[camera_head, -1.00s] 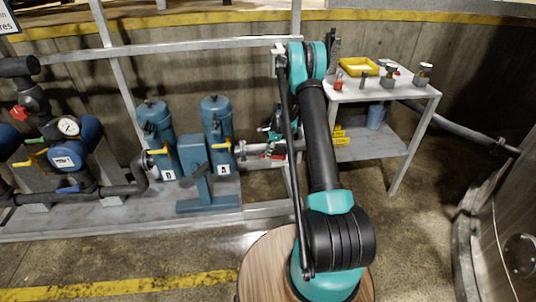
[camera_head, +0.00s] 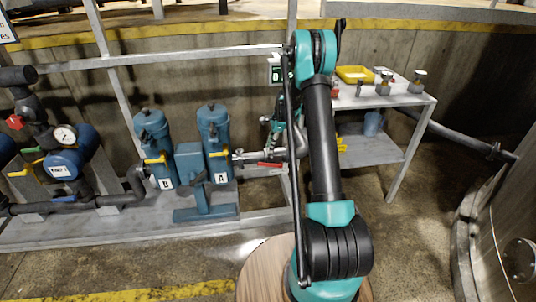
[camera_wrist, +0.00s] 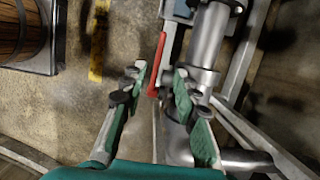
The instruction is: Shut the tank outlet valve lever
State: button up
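The red valve lever (camera_wrist: 157,62) shows in the wrist view as a long bar beside a grey metal pipe (camera_wrist: 208,40). My gripper (camera_wrist: 160,75) is open, and the lever's near end appears between its two teal fingers. I cannot tell whether a finger touches it. In the head view the red lever (camera_head: 269,165) lies roughly level beneath the pipe, right of the blue canisters. My gripper (camera_head: 277,125) is above it, partly hidden behind my arm.
Two blue canisters (camera_head: 214,135) with yellow levers stand left of the valve. A grey rail frame (camera_head: 180,54) runs behind. Open floor (camera_head: 420,240) lies front right.

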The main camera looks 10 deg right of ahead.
aim_at(265, 163)
jog(key=shift+v, duration=1)
jog(key=a+r+h, duration=0.3)
jog(key=a+r, duration=0.1)
jog(key=f, duration=1.7)
jog(key=shift+d+f, duration=0.1)
jog(key=shift+d, duration=0.15)
grip_shut()
